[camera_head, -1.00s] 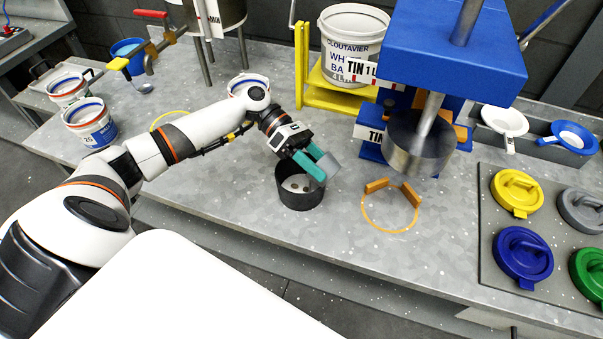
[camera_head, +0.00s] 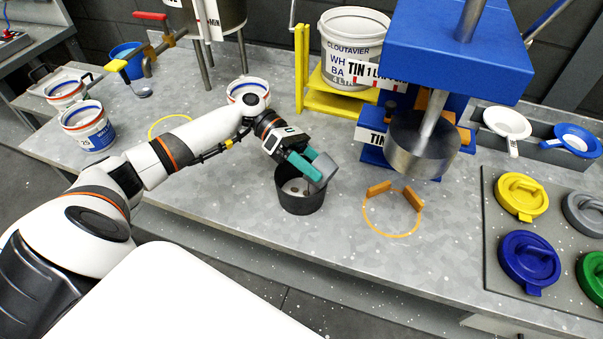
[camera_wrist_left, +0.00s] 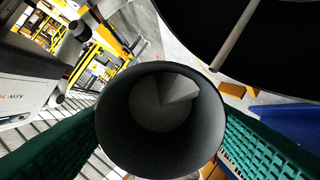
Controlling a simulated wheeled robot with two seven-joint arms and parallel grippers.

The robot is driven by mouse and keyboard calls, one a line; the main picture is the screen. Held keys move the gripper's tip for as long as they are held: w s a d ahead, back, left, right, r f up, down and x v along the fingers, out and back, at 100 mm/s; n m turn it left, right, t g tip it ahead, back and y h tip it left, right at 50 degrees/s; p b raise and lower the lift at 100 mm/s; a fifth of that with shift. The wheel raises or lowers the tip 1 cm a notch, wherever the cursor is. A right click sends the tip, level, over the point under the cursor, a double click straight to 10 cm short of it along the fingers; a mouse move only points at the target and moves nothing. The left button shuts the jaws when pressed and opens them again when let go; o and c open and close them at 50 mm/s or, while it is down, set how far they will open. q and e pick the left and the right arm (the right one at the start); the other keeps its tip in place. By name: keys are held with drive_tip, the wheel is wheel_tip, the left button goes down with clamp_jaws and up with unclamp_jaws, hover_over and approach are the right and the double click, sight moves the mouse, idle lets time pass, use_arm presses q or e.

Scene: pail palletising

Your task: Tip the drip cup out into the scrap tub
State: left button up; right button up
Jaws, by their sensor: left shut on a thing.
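My left gripper (camera_head: 307,166) has teal fingers and is shut on the small grey drip cup (camera_head: 321,171). It holds the cup over the right part of the black scrap tub (camera_head: 301,203), and the cup is tilted. A few pale bits show inside the tub. In the left wrist view the drip cup (camera_wrist_left: 112,110) sits between the two teal fingers, its round mouth facing the camera. A lighter wedge-shaped patch shows inside it; I cannot tell whether that is contents or light. My right gripper is not in view.
A blue press with a steel cylinder (camera_head: 420,150) stands right of the tub. An orange ring (camera_head: 392,236) marks the bench in front. Lids (camera_head: 521,197) lie on a grey panel at right. A white pail (camera_head: 352,45) sits on a yellow stand behind. White pails stand at left.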

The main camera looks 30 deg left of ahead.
sight(327, 164)
use_arm(q)
drive_tip(key=shift+a+h, duration=0.5)
